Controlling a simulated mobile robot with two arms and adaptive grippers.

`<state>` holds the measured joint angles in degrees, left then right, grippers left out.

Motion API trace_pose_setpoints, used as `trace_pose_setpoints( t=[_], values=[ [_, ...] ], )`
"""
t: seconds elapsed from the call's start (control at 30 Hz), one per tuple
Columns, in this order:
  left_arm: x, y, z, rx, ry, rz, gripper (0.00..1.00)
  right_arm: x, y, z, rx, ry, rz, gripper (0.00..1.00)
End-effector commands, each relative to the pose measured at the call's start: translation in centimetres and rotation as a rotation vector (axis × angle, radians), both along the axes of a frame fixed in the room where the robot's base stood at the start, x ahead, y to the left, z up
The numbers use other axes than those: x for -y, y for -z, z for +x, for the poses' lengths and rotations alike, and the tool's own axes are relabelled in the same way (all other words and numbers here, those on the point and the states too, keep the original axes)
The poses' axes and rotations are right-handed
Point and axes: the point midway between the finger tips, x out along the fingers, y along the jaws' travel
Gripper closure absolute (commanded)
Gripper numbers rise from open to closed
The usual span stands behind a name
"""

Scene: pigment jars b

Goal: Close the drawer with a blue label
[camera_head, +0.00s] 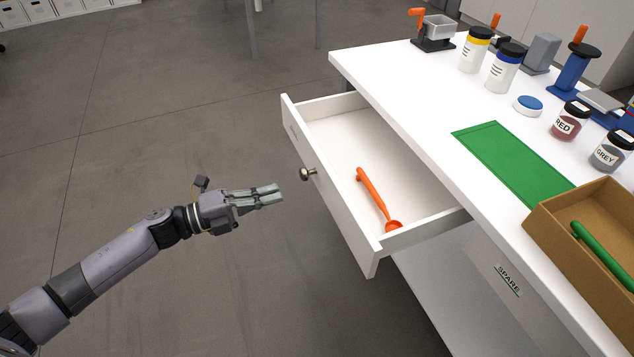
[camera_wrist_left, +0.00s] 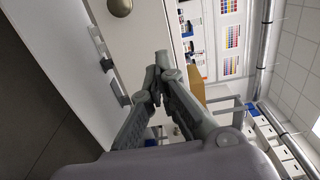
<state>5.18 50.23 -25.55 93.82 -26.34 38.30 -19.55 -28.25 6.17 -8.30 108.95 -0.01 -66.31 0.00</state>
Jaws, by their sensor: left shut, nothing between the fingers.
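A white drawer (camera_head: 330,190) stands pulled out from the white table in the head view. An orange spoon-like tool (camera_head: 372,196) lies inside it. A round metal knob (camera_head: 308,174) sits on its front, and a knob also shows at the top of the left wrist view (camera_wrist_left: 120,7). My right gripper is not in view.
The white table (camera_head: 420,100) carries jars, a green mat (camera_head: 512,160) and a cardboard box (camera_head: 540,232) with a green tool. Another front below it, marked SPARE (camera_head: 508,281), is closed. Open grey floor (camera_head: 180,110) lies left of the drawer.

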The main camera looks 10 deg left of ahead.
Motion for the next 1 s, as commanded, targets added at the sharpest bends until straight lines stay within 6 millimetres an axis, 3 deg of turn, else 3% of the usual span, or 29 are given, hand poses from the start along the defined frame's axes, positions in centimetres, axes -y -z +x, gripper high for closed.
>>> trace_pose_setpoints(
  t=[0.3, 0.5, 1.0],
  values=[
    [5.7, -0.2, 4.0, 0.002, -0.001, -0.003, 1.00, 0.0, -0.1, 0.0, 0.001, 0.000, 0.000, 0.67],
    [8.0, 0.0, 5.5, -0.001, -0.003, -0.002, 1.00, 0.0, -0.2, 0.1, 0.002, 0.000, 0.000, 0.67],
    [8.8, 0.1, 6.0, -0.003, -0.004, -0.001, 1.00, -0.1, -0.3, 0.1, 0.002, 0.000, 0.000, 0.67]
  ],
)
